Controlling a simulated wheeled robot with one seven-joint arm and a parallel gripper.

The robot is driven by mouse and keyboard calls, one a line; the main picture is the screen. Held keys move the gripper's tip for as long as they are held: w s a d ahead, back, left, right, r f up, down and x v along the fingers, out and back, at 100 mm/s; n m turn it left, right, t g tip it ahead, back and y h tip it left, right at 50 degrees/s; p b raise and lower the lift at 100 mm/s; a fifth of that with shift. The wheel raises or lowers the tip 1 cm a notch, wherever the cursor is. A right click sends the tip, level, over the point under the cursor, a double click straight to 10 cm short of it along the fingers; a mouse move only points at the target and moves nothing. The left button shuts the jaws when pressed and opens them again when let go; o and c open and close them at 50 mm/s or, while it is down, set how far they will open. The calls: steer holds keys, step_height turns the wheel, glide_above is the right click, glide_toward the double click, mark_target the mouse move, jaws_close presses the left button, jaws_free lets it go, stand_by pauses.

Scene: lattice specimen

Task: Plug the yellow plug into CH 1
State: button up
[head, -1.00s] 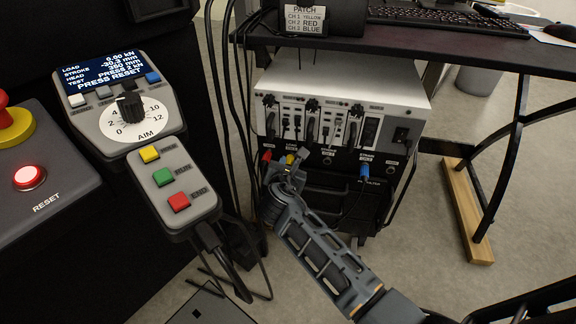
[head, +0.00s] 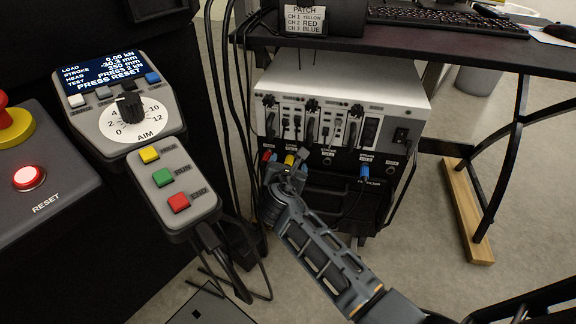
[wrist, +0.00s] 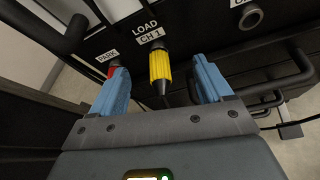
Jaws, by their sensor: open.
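The yellow plug (wrist: 160,68) stands at the panel's LOAD CH 1 socket, its front end against the panel under the label (wrist: 151,36). Its dark cable end points back toward my gripper. The plug also shows in the head view (head: 290,159), partly hidden by my gripper (head: 287,170). In the wrist view my gripper (wrist: 164,82) is open, its blue fingers on either side of the plug with a gap on each side. The socket opening itself is hidden by the plug.
A red plug (wrist: 112,72) sits at PARK, close to the left finger. A blue plug (head: 364,171) is at a channel farther right. An empty round socket (wrist: 250,16) is at upper right. Black bars and cables lie around the panel.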

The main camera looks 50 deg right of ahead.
steer(key=shift+a, duration=0.1)
steer(key=p+v, duration=0.3)
steer(key=v, duration=0.2)
steer(key=shift+p, duration=0.35)
steer(key=p+v, duration=0.2)
steer(key=v, duration=0.5)
steer(key=shift+s+a, duration=0.25)
steer(key=shift+a, duration=0.05)
